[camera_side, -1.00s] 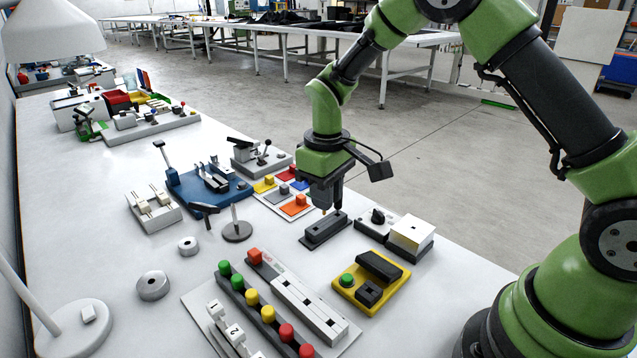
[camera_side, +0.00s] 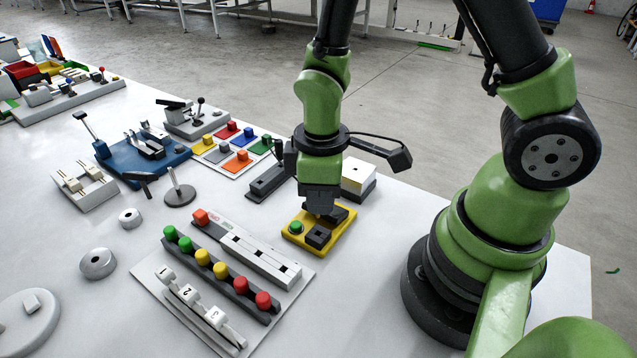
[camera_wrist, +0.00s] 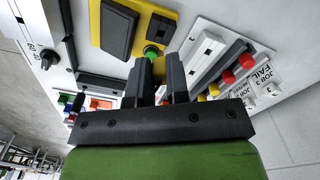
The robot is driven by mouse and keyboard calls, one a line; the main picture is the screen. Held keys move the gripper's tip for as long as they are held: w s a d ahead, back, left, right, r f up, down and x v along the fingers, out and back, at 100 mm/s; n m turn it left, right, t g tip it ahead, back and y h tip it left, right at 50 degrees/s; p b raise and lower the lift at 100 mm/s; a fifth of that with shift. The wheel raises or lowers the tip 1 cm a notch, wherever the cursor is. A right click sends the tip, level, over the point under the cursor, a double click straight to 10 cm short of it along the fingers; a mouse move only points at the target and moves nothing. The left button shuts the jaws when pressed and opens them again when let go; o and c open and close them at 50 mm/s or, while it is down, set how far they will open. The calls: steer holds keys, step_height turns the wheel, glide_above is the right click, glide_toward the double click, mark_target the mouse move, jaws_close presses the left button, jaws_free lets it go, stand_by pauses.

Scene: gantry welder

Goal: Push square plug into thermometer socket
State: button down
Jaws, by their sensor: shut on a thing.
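The yellow unit (camera_side: 292,238), seemingly the thermometer, lies on the table with a green button (camera_side: 296,227), a dark raised bar and a black block with a square opening (camera_side: 318,236), which looks like the socket. My gripper (camera_side: 320,212) points down just above this unit and covers part of the dark bar. In the wrist view my gripper (camera_wrist: 158,72) is shut on a small yellowish piece (camera_wrist: 159,69), probably the square plug. Its lower end is hidden in the side view, and I cannot tell whether it touches the unit. The yellow unit also shows in the wrist view (camera_wrist: 96,20).
A dark holder (camera_side: 268,182) and a white-topped box (camera_side: 358,172) stand close behind the unit. In front on the left lies a board with a slotted white bar (camera_side: 258,254) and a row of coloured knobs (camera_side: 220,270). The table right of the unit is clear.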

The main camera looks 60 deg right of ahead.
steer(key=shift+f, duration=1.55)
steer(key=shift+f, duration=1.2)
stand_by(0.4)
steer(key=c, duration=1)
jaws_free()
steer(key=shift+r, duration=5)
steer(key=shift+r, duration=0.1)
steer(key=s+r+m+t, duration=0.2)
steer(key=r+m, duration=0.1)
steer(key=r, duration=0.2)
steer(key=s+d+r+m+t+y, duration=0.1)
steer(key=s+r+m+t, duration=0.1)
steer(key=r, duration=0.4)
steer(key=s+r+m+t+y, duration=0.1)
steer(key=s+r+m+t, duration=0.2)
steer(key=s+r+m, duration=0.1)
steer(key=shift+s+d+r+m, duration=0.1)
steer(key=shift+d+r+m, duration=0.1)
steer(key=shift+r+m, duration=0.65)
